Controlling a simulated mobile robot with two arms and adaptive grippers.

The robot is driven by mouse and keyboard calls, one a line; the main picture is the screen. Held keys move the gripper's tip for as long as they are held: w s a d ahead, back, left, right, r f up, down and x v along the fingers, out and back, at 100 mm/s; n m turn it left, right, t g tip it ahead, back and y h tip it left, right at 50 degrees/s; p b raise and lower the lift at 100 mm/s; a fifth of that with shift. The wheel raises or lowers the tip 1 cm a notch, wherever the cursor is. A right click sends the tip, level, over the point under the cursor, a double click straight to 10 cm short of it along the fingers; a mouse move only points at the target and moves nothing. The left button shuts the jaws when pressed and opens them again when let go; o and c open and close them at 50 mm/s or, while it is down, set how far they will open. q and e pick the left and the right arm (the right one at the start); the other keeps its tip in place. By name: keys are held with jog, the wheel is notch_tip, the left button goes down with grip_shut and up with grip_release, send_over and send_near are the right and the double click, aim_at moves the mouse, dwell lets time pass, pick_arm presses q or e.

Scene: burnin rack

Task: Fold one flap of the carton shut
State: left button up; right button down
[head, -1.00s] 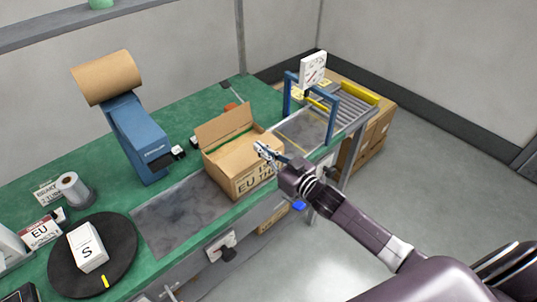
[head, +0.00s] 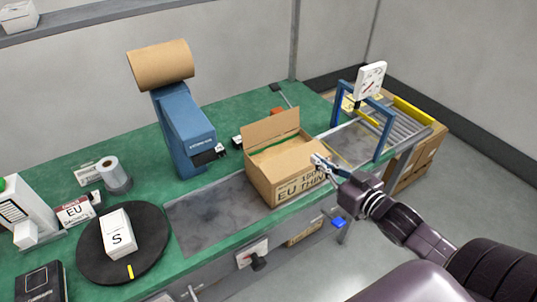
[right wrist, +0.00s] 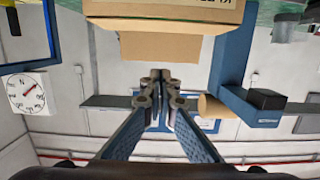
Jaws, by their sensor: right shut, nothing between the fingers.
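My right gripper (head: 316,161) is shut and empty at the carton's right front top edge; contact cannot be told. The right wrist view is upside down; the carton (right wrist: 165,20) and a raised flap (right wrist: 160,46) show beyond the shut right gripper (right wrist: 160,75). My left gripper is not in view.
A blue tape dispenser (head: 185,125) with a brown roll stands behind left. A black turntable (head: 95,255) bears a white "S" box (head: 118,235). A blue frame (head: 383,135) and roller conveyor (head: 405,118) are at the right. The grey plate (head: 205,215) left of the carton is clear.

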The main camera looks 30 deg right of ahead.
jog(key=p, duration=0.2)
send_over(295, 159)
jog(key=shift+s+d+f, duration=0.15)
jog(key=shift+s+f, duration=0.2)
jog(key=shift+f, duration=0.15)
jog(key=f, duration=0.3)
jog(key=shift+w, duration=0.4)
jog(key=shift+f, duration=0.65)
